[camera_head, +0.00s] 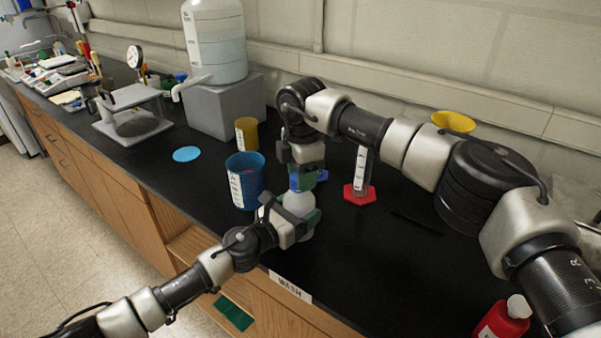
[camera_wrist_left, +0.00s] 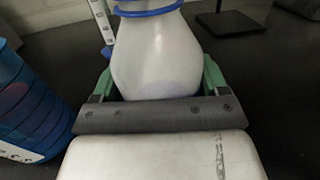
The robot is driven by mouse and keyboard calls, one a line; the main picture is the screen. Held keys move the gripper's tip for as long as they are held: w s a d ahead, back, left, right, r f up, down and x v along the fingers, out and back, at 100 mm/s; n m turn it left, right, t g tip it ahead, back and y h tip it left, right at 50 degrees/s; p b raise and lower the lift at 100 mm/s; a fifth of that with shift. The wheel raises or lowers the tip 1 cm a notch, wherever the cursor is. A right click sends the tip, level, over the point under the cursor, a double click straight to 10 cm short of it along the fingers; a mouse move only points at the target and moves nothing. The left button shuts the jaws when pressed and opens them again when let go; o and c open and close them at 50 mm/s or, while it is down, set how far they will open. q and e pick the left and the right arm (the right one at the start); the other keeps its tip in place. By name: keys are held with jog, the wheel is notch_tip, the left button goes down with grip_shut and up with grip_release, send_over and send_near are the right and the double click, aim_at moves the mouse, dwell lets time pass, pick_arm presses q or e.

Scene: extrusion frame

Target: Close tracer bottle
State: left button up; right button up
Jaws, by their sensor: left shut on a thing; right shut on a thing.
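The tracer bottle (camera_head: 298,203) is a white, rounded bottle standing upright near the front edge of the black bench. My left gripper (camera_head: 297,217) is shut around its body from the front. In the left wrist view the bottle (camera_wrist_left: 157,55) sits between the green finger pads, with a blue ring (camera_wrist_left: 148,10) at its neck. My right gripper (camera_head: 305,182) comes down from above and is shut on the blue cap (camera_head: 294,184) at the bottle's top. The fingers hide most of the cap, so I cannot tell how it is seated.
A blue cup (camera_head: 245,182) stands close left of the bottle, also in the left wrist view (camera_wrist_left: 28,105). A cylinder with a red base (camera_head: 359,195) is behind right. A yellow cup (camera_head: 246,135), blue disc (camera_head: 186,154) and carboy (camera_head: 214,40) stand further back. A red bottle (camera_head: 500,322) is front right.

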jog(key=m, duration=0.7)
jog(key=shift+s, duration=0.15)
jog(key=shift+s+a+m, duration=0.2)
jog(key=shift+a+m, duration=0.2)
jog(key=shift+m, duration=0.7)
jog(key=shift+d+m, duration=0.2)
jog(key=shift+m, duration=0.8)
jog(key=o, duration=0.9)
jog(key=shift+d, duration=0.1)
jog(key=shift+r, duration=0.1)
